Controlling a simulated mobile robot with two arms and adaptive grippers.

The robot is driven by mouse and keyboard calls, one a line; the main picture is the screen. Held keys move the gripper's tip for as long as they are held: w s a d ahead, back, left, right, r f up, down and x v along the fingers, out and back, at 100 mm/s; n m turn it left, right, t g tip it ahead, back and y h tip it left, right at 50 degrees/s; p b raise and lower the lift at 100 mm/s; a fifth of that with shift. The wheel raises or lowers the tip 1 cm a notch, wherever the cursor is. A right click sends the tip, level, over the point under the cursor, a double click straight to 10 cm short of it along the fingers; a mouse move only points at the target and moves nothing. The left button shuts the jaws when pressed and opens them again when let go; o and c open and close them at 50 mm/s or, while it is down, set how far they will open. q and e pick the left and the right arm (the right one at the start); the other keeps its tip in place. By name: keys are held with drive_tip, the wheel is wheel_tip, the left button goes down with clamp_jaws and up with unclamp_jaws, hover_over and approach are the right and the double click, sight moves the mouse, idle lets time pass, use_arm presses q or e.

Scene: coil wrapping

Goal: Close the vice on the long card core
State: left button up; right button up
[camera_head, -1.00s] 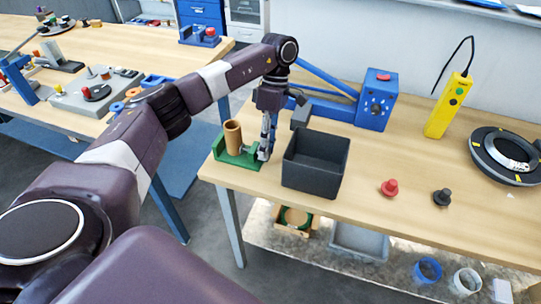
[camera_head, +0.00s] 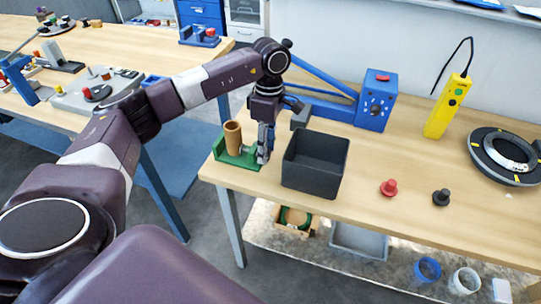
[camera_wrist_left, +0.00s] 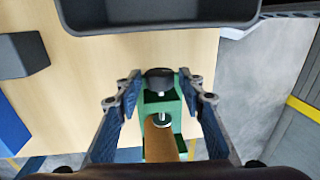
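The long card core (camera_head: 233,138) is a brown tube standing upright in the green vice (camera_head: 222,156) at the table's front left corner. In the left wrist view the core (camera_wrist_left: 160,145) is below the vice's green jaw (camera_wrist_left: 170,108), with a metal screw and round pad pointing at it. A black knob (camera_wrist_left: 159,82) is on the screw's outer end. My left gripper (camera_head: 264,154) points down at the knob side of the vice. In the left wrist view its fingers (camera_wrist_left: 159,77) are open, one on each side of the knob, with gaps. My right gripper is not in view.
A dark open bin (camera_head: 316,163) stands close right of my left gripper. A blue machine (camera_head: 376,100) with an arm is behind it. A red knob (camera_head: 389,188) and a black knob (camera_head: 441,197) lie to the right. A yellow control box (camera_head: 449,106) and black ring (camera_head: 505,155) are farther right.

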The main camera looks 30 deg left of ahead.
use_arm(q)
drive_tip(key=shift+s+t, duration=0.1)
drive_tip(key=shift+t, duration=0.4)
drive_tip(key=shift+f+t+b, duration=0.25)
drive_tip(key=shift+t+b, duration=0.05)
drive_tip(key=shift+b, duration=0.5)
drive_tip(key=t+b, duration=0.1)
drive_tip(key=b, duration=0.1)
drive_tip(key=t+y+b, duration=0.1)
drive_tip(key=b, duration=0.1)
drive_tip(key=shift+s+f+t, duration=0.15)
drive_tip(key=shift+s+t, duration=0.15)
drive_tip(key=shift+s, duration=0.05)
drive_tip(key=shift+b, duration=0.45)
drive_tip(key=shift+d+r+t, duration=0.1)
drive_tip(key=shift+r+t, duration=0.2)
drive_tip(key=shift+r, duration=0.05)
